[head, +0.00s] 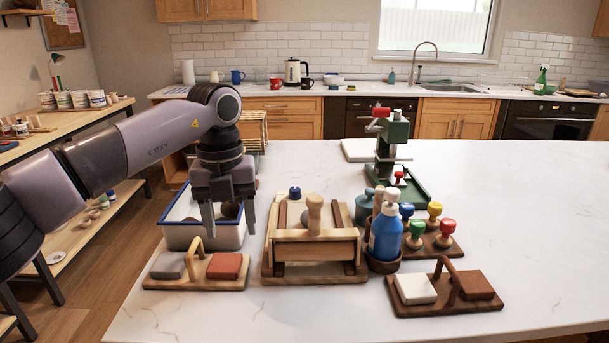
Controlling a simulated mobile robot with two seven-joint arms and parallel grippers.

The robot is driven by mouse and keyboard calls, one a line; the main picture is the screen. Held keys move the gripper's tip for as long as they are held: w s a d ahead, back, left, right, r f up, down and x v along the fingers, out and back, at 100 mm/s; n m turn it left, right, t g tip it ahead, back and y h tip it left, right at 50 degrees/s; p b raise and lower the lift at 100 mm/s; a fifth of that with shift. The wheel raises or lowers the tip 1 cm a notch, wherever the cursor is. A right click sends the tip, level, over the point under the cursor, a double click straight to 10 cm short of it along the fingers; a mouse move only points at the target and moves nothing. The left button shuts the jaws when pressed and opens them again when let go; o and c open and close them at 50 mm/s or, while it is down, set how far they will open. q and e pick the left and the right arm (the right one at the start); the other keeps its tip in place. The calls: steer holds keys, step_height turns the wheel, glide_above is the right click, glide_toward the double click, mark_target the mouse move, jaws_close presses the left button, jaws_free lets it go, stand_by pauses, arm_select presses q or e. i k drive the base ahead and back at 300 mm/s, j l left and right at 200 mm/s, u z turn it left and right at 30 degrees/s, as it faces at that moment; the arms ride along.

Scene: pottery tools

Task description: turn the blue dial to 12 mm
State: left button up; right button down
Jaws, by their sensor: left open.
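A small blue dial (295,193) sits at the back left of a wooden frame tool (314,279) with a raised wooden handle on its crosspiece. The dial's scale and its setting are too small to read. My left gripper (231,233) points down to the left of the dial, over or just in front of the white tray. Its two fingers are spread, with nothing seen held between them, and it is apart from the dial. My right gripper is not in view.
A blue-rimmed white tray (180,237) and a block holder (155,284) surround the gripper's area. A blue bottle (385,234), coloured stamps (446,228), another block holder (407,309) and a green press (397,140) stand to the right. The table's far right is clear.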

mark_target(294, 192)
steer(key=i+l, duration=0.25)
steer(key=i, duration=0.2)
steer(key=i+l, duration=0.3)
steer(key=i, duration=0.1)
